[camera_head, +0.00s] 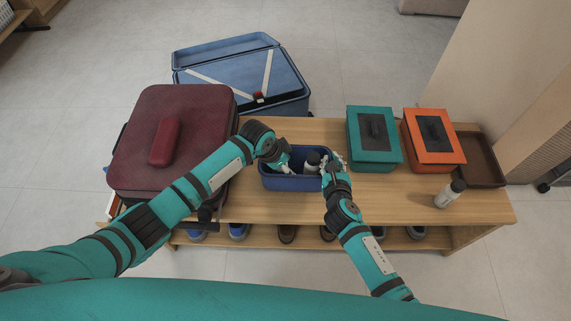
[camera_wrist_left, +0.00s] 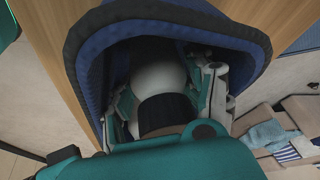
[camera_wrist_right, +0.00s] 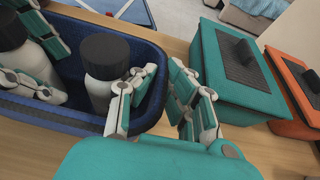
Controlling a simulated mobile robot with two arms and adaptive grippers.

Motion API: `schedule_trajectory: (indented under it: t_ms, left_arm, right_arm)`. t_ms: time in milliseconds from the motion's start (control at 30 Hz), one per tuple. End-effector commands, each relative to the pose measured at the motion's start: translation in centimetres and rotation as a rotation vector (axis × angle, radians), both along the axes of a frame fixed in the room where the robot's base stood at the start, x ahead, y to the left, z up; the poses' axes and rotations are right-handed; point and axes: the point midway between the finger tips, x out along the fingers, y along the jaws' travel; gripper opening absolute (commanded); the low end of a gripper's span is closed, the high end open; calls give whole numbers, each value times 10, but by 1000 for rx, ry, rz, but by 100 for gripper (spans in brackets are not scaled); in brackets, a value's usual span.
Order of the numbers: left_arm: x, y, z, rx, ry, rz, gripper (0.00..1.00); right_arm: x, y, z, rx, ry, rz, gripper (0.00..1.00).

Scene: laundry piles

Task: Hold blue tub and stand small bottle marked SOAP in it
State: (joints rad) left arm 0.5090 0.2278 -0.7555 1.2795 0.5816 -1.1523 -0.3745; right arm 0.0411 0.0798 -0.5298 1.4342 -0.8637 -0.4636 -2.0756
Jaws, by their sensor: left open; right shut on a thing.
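The blue tub (camera_head: 296,184) stands on the wooden bench. My right gripper (camera_head: 335,168) is shut on its right wall, one finger inside and one outside, as the right wrist view (camera_wrist_right: 160,108) shows. My left gripper (camera_head: 283,163) is open inside the tub's left part. Its fingers stand on either side of a white bottle (camera_wrist_left: 158,72) with a black cap, which also shows in the right wrist view (camera_wrist_right: 28,62). A second white bottle (camera_wrist_right: 100,92) with a black cap stands upright in the tub near the right gripper. No SOAP marking is readable on either bottle.
A third white bottle (camera_head: 447,196) with a dark cap stands on the bench at right. Teal (camera_head: 373,158) and orange (camera_head: 432,156) boxes and a brown tray (camera_head: 480,172) stand behind it. A maroon suitcase (camera_head: 190,110) is at left; an open blue case (camera_head: 240,90) lies behind.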

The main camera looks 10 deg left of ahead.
Motion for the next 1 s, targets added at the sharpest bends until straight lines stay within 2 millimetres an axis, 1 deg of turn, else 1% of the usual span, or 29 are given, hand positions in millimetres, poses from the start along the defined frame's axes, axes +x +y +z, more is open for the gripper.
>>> schedule_trajectory:
  t_ms: [33,233,333,1000]
  left_arm:
    - [3,2,2,2,-5,2,69]
    - [3,3,3,3,-6,4,69]
    - [3,3,6,3,-6,4,69]
    - [3,1,47,0,-6,1,69]
  right_arm:
    - [-1,-4,-3,-10,6,-6,0]
    - [-1,-5,-3,-11,6,-7,0]
    - [-1,-5,-3,-11,6,-7,0]
    - [-1,-6,-4,-14,8,-9,0]
